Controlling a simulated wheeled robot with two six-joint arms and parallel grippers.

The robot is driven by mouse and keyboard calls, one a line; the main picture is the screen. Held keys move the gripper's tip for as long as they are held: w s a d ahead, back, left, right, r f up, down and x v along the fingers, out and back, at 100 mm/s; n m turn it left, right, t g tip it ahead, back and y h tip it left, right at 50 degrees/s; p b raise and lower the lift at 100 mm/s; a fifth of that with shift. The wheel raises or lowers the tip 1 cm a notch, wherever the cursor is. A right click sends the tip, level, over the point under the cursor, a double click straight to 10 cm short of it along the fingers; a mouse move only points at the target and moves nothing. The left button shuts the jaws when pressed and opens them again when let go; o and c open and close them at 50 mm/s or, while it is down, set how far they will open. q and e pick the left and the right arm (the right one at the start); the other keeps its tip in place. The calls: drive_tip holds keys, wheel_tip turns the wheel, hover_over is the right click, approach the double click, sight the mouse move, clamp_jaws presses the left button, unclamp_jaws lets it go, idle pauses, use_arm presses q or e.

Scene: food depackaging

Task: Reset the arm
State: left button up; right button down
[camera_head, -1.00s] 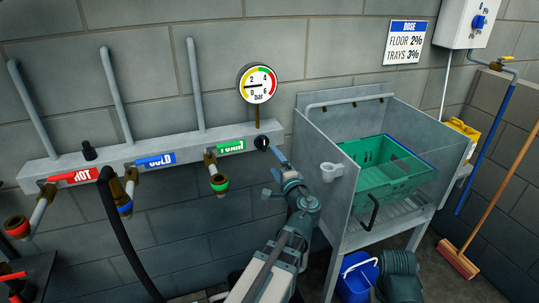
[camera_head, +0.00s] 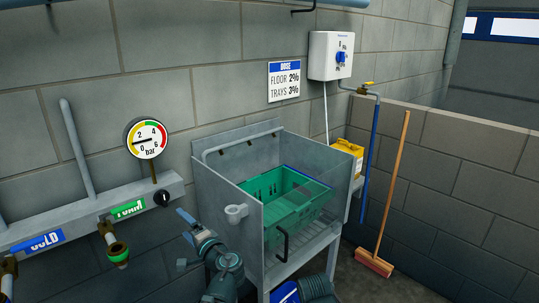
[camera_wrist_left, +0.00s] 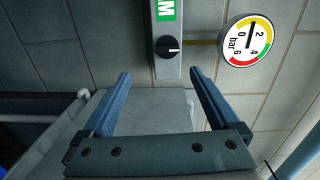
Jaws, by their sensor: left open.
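My left gripper (camera_head: 184,238) is at the lower left of the head view, in front of the wall manifold and left of the sink. In the left wrist view the blue fingers of this gripper (camera_wrist_left: 158,90) are spread wide with nothing between them. Ahead of them is a black knob (camera_wrist_left: 167,47) on the grey manifold panel. The knob also shows in the head view (camera_head: 162,198), just beyond the gripper and apart from it. My right gripper is not in view.
A metal sink (camera_head: 222,183) holds a green crate (camera_head: 262,190). A pressure gauge (camera_head: 146,138) is above the manifold. A dosing box (camera_head: 331,56), a yellow container (camera_head: 346,149) and a broom (camera_head: 392,185) stand to the right.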

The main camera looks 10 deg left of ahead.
use_arm(q)
drive_tip(key=s+d+f+n+g+h, duration=0.2)
drive_tip(key=s+d+f+g+h, duration=0.35)
drive_tip(key=d+f, duration=0.45)
drive_tip(key=s+d+f+n+g+h, duration=0.2)
drive_tip(key=s+d+f+g+h, duration=0.2)
drive_tip(key=s+d+f, duration=0.4)
drive_tip(key=s+d+f+g+h, duration=0.25)
drive_tip(key=s+d, duration=0.25)
drive_tip(key=d, duration=0.4)
wheel_tip(320, 180, up, 14)
drive_tip(key=p, duration=1.4)
drive_tip(key=shift+w+a+f, duration=0.2)
drive_tip(key=shift+w+a, duration=0.05)
drive_tip(key=shift+w, duration=0.05)
